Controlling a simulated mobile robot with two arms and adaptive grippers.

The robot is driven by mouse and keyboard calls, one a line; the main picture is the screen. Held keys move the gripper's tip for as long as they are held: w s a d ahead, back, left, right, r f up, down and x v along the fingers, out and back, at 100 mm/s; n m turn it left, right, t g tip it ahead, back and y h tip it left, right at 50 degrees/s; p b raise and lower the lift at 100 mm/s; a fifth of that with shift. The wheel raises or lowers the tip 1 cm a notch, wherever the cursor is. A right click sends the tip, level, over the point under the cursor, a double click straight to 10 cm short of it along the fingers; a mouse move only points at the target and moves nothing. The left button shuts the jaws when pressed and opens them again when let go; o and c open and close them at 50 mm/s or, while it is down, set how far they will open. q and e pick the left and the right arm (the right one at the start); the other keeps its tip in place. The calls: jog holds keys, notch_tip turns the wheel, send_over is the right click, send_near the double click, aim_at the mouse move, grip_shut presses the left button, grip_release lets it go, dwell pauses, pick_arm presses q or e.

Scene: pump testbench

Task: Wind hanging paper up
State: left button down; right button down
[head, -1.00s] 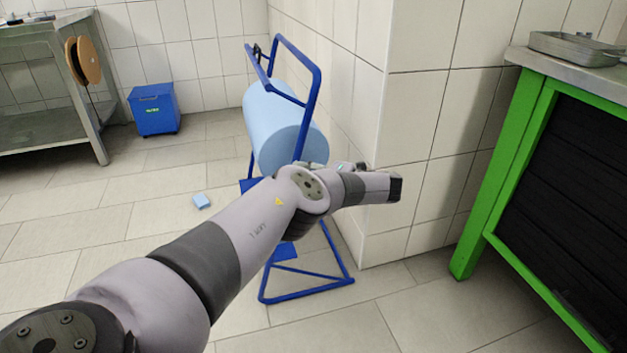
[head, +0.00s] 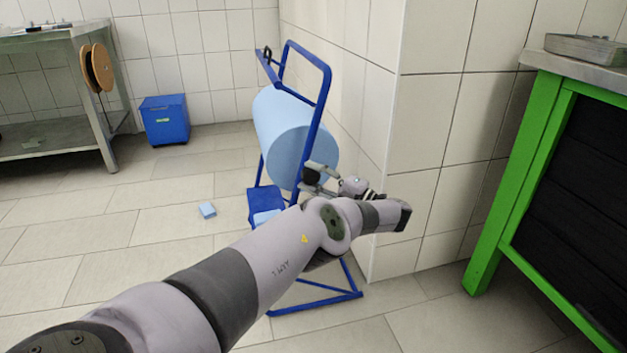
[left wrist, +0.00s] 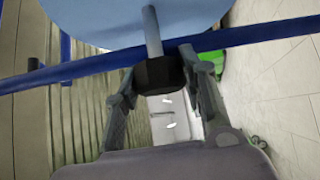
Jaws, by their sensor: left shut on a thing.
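A large light blue paper roll (head: 287,125) sits on a blue tube stand (head: 325,85) beside the wall corner. No loose hanging length of paper can be made out. My left gripper (head: 318,176) is at the roll's near end, beside the stand's upright. In the left wrist view, the gripper (left wrist: 163,78) is shut on a black knob (left wrist: 159,77) with a grey rod (left wrist: 152,32) rising from it in front of the roll (left wrist: 120,18). A blue bar (left wrist: 255,36) passes behind the knob. My forearm hides the stand's lower part. My right gripper is not in view.
A blue bin (head: 165,120) and metal table (head: 60,150) stand at left. A green-framed bench (head: 500,215) stands right. Open floor lies left.

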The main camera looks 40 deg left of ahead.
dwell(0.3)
pick_arm(q)
jog(key=c, duration=1)
grip_release()
jog(key=shift+w, duration=0.1)
